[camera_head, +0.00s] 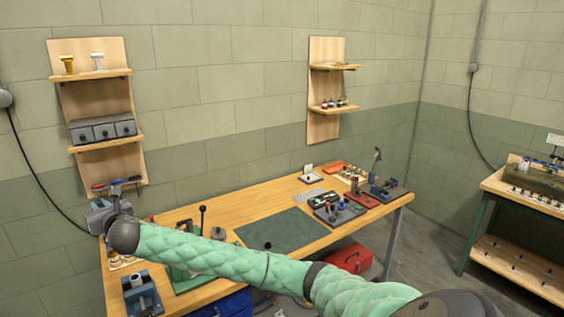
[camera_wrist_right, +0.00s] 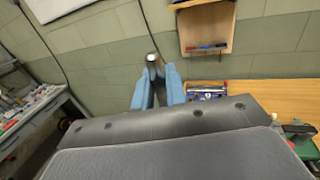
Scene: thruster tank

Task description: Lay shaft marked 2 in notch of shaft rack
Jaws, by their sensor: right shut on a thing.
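My right gripper (camera_head: 98,217) is at the left end of the workbench, in front of the wall. In the right wrist view, its blue fingers (camera_wrist_right: 157,92) are shut on a thin dark shaft (camera_wrist_right: 151,58) with a pale round end. Most of the shaft is hidden between the fingers, and no number can be read on it. The shaft cannot be made out in the head view. I cannot identify the shaft rack for certain in either view. My left gripper is not in view.
The wooden workbench (camera_head: 258,207) carries a green mat (camera_head: 281,229), with tools and fixtures at both ends. A blue fixture (camera_head: 141,295) stands at its near left. A wall shelf (camera_head: 107,143) rises behind my right gripper. Another bench (camera_head: 523,193) stands at right.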

